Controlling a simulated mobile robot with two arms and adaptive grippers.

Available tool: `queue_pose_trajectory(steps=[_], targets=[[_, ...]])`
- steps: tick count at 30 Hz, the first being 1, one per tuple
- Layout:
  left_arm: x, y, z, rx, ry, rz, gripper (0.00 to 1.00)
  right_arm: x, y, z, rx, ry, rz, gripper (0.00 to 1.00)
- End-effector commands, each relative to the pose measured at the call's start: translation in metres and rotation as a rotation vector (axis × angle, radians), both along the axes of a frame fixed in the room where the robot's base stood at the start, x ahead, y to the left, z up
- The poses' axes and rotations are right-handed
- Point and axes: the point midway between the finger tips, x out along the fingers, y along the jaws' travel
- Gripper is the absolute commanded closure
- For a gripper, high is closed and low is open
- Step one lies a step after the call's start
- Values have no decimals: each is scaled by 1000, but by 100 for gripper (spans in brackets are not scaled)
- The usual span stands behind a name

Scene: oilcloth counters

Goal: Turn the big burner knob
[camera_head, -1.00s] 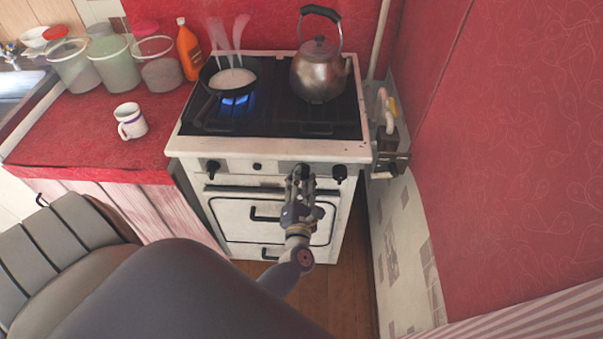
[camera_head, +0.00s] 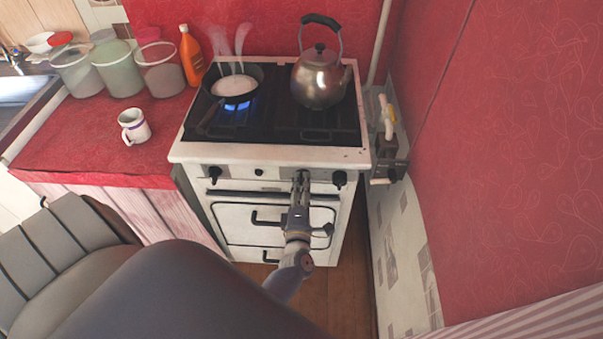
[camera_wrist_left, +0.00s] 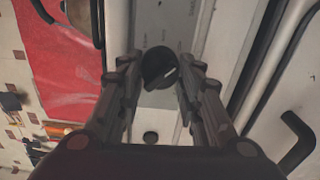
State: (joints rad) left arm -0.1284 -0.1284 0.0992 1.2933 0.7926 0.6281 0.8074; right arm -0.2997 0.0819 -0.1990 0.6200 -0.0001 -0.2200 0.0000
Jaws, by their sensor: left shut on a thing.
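The white stove (camera_head: 240,153) has a row of black knobs on its front panel. My left gripper (camera_head: 301,177) is at this panel, in front of the knob between the left knob (camera_head: 214,173) and the right knob (camera_head: 339,178). It hides that knob in the head view. In the left wrist view the black round knob (camera_wrist_left: 160,67), with a white mark, sits between the fingertips of the gripper (camera_wrist_left: 158,75). The gripper is shut on it. My right gripper is not in view.
A steaming pan (camera_head: 234,84) stands over a blue flame (camera_head: 238,103). A kettle (camera_head: 320,79) stands at the back right of the hob. The oven handle (camera_head: 268,220) juts out below the knobs. A mug (camera_head: 134,126) stands on the red counter (camera_head: 75,150).

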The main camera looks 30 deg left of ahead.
Motion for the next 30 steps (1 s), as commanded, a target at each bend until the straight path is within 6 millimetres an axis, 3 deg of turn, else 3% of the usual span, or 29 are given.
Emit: queue_pose_trajectory(steps=[20, 21, 24, 30], targets=[[1, -1, 1, 57, 34, -2, 91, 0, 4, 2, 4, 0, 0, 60], [1, -1, 1, 57, 34, -2, 65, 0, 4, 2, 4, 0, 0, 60], [1, -1, 1, 57, 34, -2, 46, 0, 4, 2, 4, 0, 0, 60], [0, 0, 0, 55, 34, -1, 46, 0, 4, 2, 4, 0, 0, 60]])
